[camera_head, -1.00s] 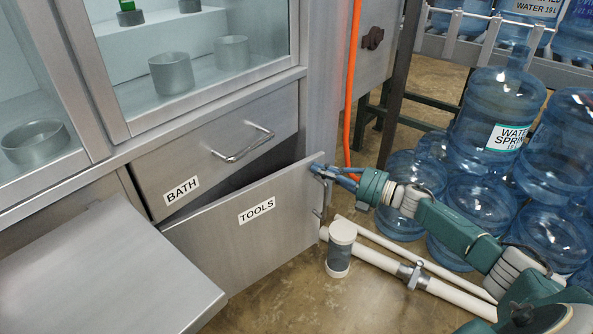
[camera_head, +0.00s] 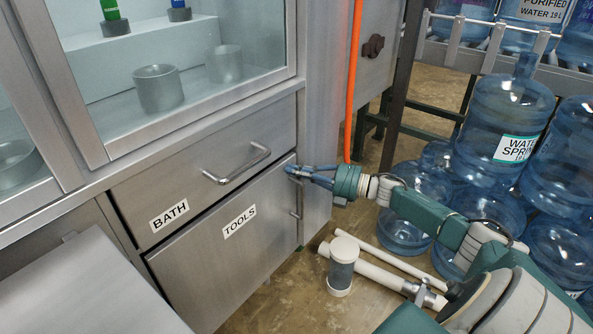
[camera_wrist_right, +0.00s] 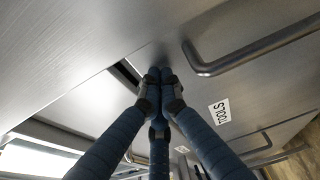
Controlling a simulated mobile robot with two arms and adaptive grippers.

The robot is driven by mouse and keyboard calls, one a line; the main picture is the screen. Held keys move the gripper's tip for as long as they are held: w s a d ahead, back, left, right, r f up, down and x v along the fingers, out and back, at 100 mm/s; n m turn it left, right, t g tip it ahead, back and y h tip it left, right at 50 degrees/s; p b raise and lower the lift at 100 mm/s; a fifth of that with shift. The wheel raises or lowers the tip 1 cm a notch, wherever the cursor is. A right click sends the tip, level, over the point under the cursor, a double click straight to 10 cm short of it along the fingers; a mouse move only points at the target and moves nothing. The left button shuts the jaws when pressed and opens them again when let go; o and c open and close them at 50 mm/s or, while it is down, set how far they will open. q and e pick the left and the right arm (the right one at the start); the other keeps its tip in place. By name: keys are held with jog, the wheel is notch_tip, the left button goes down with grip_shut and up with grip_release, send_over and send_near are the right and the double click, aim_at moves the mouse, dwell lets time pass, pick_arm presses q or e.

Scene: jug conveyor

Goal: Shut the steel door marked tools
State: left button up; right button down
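The steel door marked TOOLS (camera_head: 225,265) sits under the BATH drawer (camera_head: 190,180) in the head view. It looks flush or nearly flush with the cabinet front, its top edge close along the drawer. Its small handle (camera_head: 295,214) is at its right edge. My right gripper (camera_head: 289,170) is at the door's upper right corner, its blue fingers brought together with nothing seen between them. My left gripper is not in view.
The drawer's bar handle (camera_head: 236,163) sticks out just left of my right gripper. A steel slab (camera_head: 90,295) juts out at lower left. White pipes and a capped cylinder (camera_head: 341,268) lie on the floor at right, before large blue water jugs (camera_head: 500,125).

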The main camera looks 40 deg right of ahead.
jog(key=shift+w+d+r, duration=0.25)
jog(key=shift+w+r, duration=0.1)
jog(key=shift+r, duration=0.25)
jog(key=shift+s+d+f, duration=0.2)
jog(key=shift+s+f, duration=0.05)
jog(key=shift+s, duration=0.2)
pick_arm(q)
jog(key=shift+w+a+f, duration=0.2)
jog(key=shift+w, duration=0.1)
pick_arm(e)
jog(key=v, duration=1.1)
jog(key=shift+s+f, duration=0.3)
jog(key=shift+f, duration=0.05)
jog(key=shift+a, duration=0.1)
